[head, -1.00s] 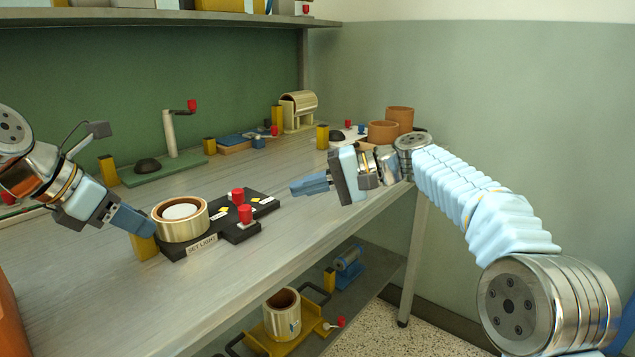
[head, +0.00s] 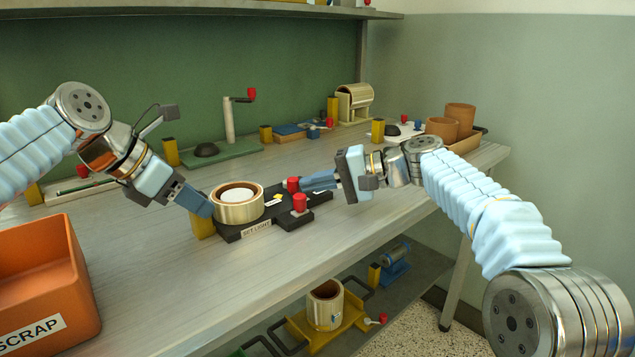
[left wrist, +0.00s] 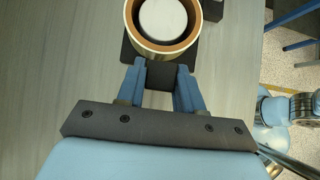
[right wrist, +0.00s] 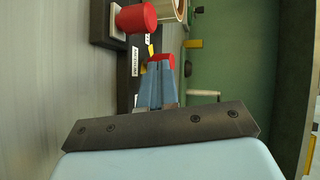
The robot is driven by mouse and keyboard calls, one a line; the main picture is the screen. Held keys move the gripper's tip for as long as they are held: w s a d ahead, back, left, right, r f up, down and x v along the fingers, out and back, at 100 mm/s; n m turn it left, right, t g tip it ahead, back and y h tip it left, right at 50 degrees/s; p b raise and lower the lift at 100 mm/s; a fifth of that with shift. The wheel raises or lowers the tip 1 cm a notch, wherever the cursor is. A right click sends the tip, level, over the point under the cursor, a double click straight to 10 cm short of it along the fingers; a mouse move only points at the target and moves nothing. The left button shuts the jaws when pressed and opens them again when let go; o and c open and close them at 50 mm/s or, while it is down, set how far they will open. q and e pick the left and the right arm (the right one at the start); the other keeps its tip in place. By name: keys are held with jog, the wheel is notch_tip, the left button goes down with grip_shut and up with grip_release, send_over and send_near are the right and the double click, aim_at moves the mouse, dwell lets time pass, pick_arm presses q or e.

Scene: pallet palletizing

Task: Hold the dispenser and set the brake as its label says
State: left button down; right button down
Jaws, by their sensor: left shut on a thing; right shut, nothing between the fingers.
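The dispenser has a black base (head: 229,233) on the bench, carrying a tan tape roll (head: 236,210) with a white core. A front label (head: 257,229) reads "SET LIGHT". Two red knobs stand on the base, a rear one (head: 292,184) and a front one (head: 300,203). My left gripper (head: 208,209) is shut on the dispenser's left end by the yellow block (head: 203,227); a dark part shows between its fingers in the left wrist view (left wrist: 160,75). My right gripper (head: 304,184) is shut and empty, its tips at the rear knob; contact is unclear.
An orange SCRAP bin (head: 40,270) stands at front left. A green base with a crank post (head: 229,120) and a cream roller stand (head: 354,104) are at the back. Brown pots (head: 460,118) stand at far right. Bare bench (head: 150,270) lies in front.

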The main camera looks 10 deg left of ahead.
pick_arm(q)
jog(key=shift+f, duration=0.2)
pick_arm(e)
jog(key=shift+s+a+m+t, duration=0.3)
jog(key=shift+s+t, duration=0.1)
jog(key=shift+s, duration=0.1)
jog(key=shift+s+a, duration=0.35)
jog(key=shift+a, duration=0.1)
jog(key=shift+d, duration=0.1)
jog(key=shift+s+d, duration=0.1)
jog(key=shift+d, duration=0.25)
jog(key=v, duration=0.4)
jog(key=s+v, duration=0.1)
jog(key=v, duration=0.3)
jog(key=s+v, duration=0.1)
jog(key=v, duration=0.3)
jog(key=shift+s+d+f, duration=0.2)
jog(key=shift+s+d, duration=0.1)
jog(key=shift+d, duration=0.05)
pick_arm(q)
jog(key=c, duration=0.7)
grip_release()
pick_arm(e)
jog(key=shift+w, duration=0.1)
pick_arm(q)
jog(key=shift+o, duration=0.3)
jog(key=shift+r, duration=0.1)
jog(key=shift+r, duration=0.1)
